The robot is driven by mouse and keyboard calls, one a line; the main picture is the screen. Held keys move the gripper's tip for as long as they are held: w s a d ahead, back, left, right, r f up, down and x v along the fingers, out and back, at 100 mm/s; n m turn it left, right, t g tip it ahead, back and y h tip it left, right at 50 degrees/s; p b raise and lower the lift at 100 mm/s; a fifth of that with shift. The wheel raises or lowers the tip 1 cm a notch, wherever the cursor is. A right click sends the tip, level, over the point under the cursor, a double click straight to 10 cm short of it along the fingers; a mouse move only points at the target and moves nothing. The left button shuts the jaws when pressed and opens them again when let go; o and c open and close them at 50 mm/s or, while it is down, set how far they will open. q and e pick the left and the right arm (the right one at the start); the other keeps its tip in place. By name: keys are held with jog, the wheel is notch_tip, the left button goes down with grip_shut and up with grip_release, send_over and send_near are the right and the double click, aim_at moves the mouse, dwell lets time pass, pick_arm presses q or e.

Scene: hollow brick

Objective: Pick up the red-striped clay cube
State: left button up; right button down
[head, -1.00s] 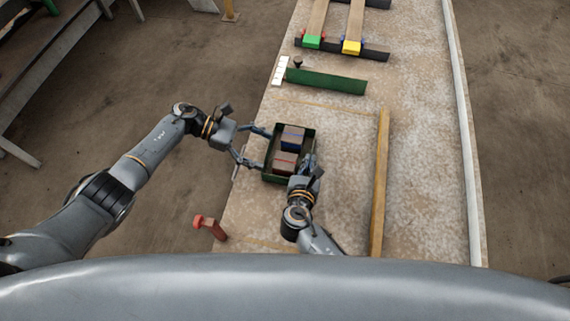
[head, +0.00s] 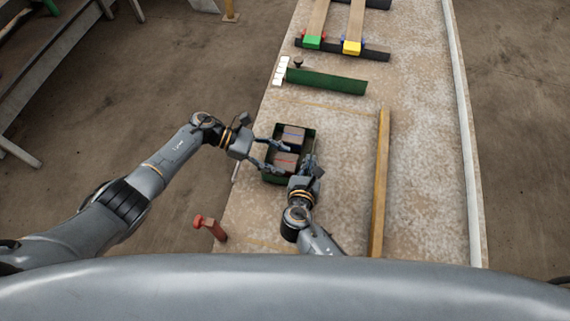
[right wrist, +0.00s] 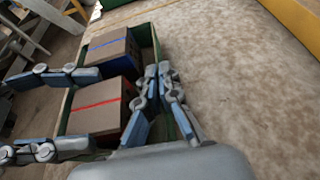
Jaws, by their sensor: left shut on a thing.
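The red-striped clay cube (head: 285,161) sits in the near half of a green tray (head: 267,178). It shows with its red stripe in the right wrist view (right wrist: 98,106). My left gripper (head: 283,157) reaches in from the left and is shut on this cube, one finger on its far side and one on its near side. A blue-striped cube (head: 292,137) sits in the tray's far half. My right gripper (right wrist: 158,72) is at the tray's right wall, one finger inside and one outside; whether it grips the wall is unclear.
A long wooden bar (head: 380,185) lies to the right of the tray. A green bar (head: 326,81) lies beyond it. A red post (head: 210,227) stands near the front left table edge. The table (head: 425,170) is clear between the wooden bar and its right rim.

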aim_at(278, 159)
pick_arm(q)
notch_tip(278, 159, up, 10)
dwell(0.7)
pick_arm(e)
jog(key=c, duration=1.4)
grip_release()
jog(key=shift+c, duration=0.2)
jog(key=shift+s, duration=0.1)
jog(key=v, duration=1.1)
jog(key=shift+a+r, duration=0.1)
jog(key=shift+s+r, duration=0.15)
jog(key=shift+s, duration=0.2)
pick_arm(q)
jog(key=shift+r, duration=0.1)
pick_arm(e)
jog(key=shift+r, duration=0.1)
